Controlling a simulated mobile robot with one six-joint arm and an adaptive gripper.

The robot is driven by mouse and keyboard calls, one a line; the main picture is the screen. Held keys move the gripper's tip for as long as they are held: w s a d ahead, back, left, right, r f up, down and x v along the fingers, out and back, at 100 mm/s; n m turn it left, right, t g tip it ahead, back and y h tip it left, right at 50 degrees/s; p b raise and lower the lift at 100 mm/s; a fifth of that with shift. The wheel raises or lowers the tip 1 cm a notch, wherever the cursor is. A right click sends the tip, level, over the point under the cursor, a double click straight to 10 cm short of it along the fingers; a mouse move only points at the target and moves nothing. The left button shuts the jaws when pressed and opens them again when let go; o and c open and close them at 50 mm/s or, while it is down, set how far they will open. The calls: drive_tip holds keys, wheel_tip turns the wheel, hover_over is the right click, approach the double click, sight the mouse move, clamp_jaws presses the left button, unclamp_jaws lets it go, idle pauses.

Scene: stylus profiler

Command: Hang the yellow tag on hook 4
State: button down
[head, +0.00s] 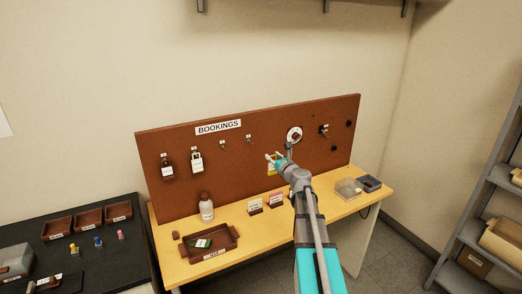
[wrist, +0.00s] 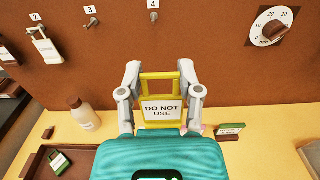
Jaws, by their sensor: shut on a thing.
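My gripper (wrist: 160,78) is shut on the yellow tag (wrist: 146,84), a yellow frame with a white "DO NOT USE" label, upright between the two fingers. In the head view the gripper (head: 279,163) holds the tag (head: 271,170) in front of the brown board. Hook 4 (wrist: 153,16) is a small bare peg under the "4" label, above the tag in the wrist view. In the head view hook 4 (head: 249,140) is to the upper left of the gripper. The tag appears apart from the hook.
Hook 3 (wrist: 92,22) is bare, left of hook 4. A white tag (wrist: 47,48) hangs on hook 2. A round dial (wrist: 271,26) is on the right. Below, a white bottle (head: 206,208), a brown tray (head: 236,232) and small cards (head: 276,199) stand on the yellow desk.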

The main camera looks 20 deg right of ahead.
approach(248, 138)
drive_tip(key=s, duration=0.1)
drive_tip(key=shift+s+d+b, duration=0.15)
drive_tip(key=shift+s+b, duration=0.05)
drive_tip(key=shift+b, duration=0.1)
drive_tip(key=shift+w, duration=0.1)
drive_tip(key=shift+w, duration=2.4)
drive_tip(key=shift+w, duration=0.1)
drive_tip(key=shift+w, duration=0.4)
drive_tip(key=shift+w, duration=0.3)
drive_tip(key=shift+w, duration=0.7)
drive_tip(key=shift+w, duration=0.5)
